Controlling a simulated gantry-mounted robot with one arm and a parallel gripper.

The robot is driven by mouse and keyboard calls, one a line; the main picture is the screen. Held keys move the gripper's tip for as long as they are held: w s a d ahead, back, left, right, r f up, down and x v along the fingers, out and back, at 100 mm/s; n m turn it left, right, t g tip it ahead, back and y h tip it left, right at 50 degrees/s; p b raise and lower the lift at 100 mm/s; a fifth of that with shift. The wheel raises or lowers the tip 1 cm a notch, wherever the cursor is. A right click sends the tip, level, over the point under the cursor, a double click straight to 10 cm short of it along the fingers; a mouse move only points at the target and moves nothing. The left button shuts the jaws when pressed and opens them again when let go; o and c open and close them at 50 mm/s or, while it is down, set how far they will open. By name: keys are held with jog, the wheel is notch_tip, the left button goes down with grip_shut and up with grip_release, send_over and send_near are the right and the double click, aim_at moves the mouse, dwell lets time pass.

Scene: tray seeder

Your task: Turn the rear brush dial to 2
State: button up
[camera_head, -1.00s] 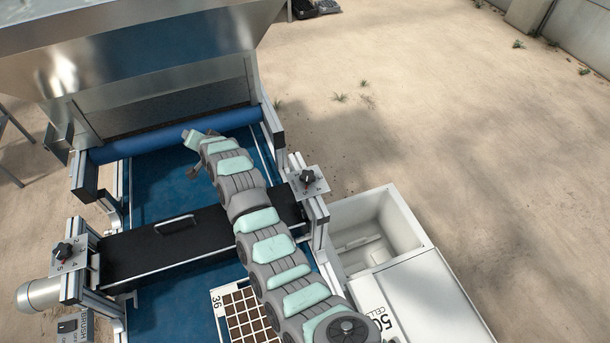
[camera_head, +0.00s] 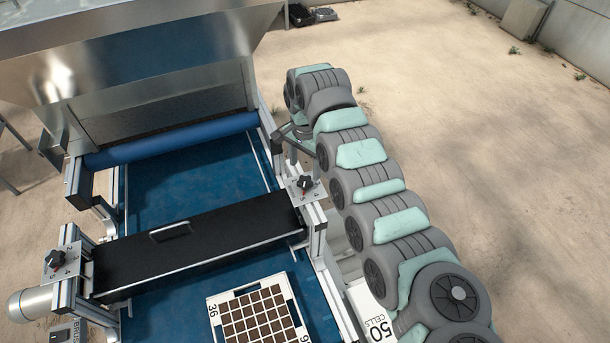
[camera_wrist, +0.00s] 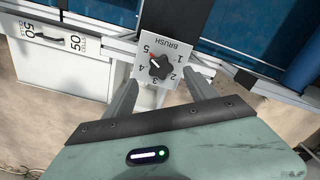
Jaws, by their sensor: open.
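A brush dial (camera_head: 305,184) with a black knob sits on a plate on the machine's right rail. In the wrist view, the plate reads BRUSH with numbers 1 to 5, and the knob (camera_wrist: 160,67) has a red mark that appears to point toward 5. My gripper (camera_wrist: 161,80) is open, its two fingers on either side of the view with the knob framed between and beyond their tips; contact is not evident. In the head view, my gripper (camera_head: 291,137) is beside the right rail, just behind this dial, partly hidden by the arm.
A second dial (camera_head: 55,258) sits on the left rail. A black brush cover (camera_head: 200,240) with a handle spans the blue belt (camera_head: 195,185). A seed tray (camera_head: 215,308) lies in front. A blue roller (camera_head: 170,139) and metal hopper (camera_head: 140,50) stand behind. Open sand lies right.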

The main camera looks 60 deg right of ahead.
aim_at(305, 181)
notch_tip(305, 181, down, 6)
jog(key=shift+r+p, duration=0.1)
jog(key=shift+p, duration=0.35)
jog(key=shift+c, duration=0.2)
jog(key=c, duration=1.3)
jog(key=shift+c, duration=0.2)
